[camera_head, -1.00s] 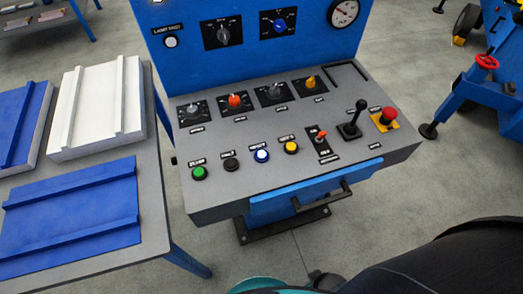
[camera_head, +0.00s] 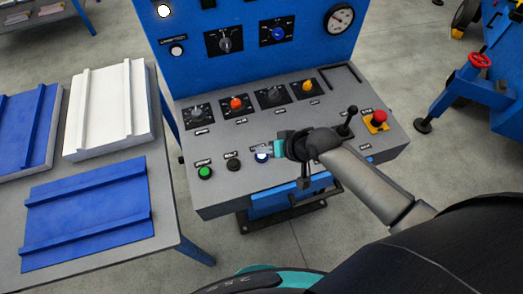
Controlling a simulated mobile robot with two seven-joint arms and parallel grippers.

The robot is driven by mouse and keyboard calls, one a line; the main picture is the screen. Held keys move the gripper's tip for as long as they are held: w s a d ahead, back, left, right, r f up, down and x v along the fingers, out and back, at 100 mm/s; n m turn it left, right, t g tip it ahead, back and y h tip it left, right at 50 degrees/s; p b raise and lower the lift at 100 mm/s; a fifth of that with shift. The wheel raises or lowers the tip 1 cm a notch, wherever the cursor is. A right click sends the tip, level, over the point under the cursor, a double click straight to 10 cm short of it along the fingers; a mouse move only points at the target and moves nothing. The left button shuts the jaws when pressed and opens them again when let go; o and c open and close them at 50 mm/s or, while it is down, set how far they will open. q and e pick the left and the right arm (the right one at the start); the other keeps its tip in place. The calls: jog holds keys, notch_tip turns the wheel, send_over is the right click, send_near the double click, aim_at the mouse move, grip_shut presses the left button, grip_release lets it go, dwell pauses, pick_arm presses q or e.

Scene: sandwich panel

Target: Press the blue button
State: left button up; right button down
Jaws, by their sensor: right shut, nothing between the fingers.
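The blue button (camera_head: 261,156) is in the front row of the grey control panel (camera_head: 222,196), right of the black button. It shows as a lit blue-white cap, partly covered by my right gripper. My right gripper (camera_head: 264,149) reaches in from the lower right, with its fingertips over or right beside the blue button. I cannot tell whether they touch it. The right gripper is shut and holds nothing. My left gripper is not in view.
A green button (camera_head: 205,172) and a black button (camera_head: 233,164) lie left of the blue one. A red mushroom button (camera_head: 379,117) and a black lever (camera_head: 348,120) stand at the right. Rotary knobs line the back. A side table (camera_head: 165,227) holds blue and white panels.

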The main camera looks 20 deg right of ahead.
jog(key=shift+m+t+y, duration=0.3)
jog(key=shift+m+t, duration=0.1)
jog(key=shift+m, duration=0.1)
jog(key=w+r, duration=0.1)
jog(key=w+d+r, duration=0.1)
jog(key=w, duration=0.1)
jog(key=shift+w+r, duration=0.2)
jog(key=shift+r, duration=0.1)
jog(key=shift+f, duration=0.1)
jog(key=b, duration=0.8)
send_over(264, 158)
notch_tip(264, 158, down, 7)
jog(key=shift+f, duration=0.15)
jog(key=shift+f+b, duration=0.35)
jog(key=shift+f, duration=0.35)
dwell(0.5)
jog(key=shift+f, duration=0.4)
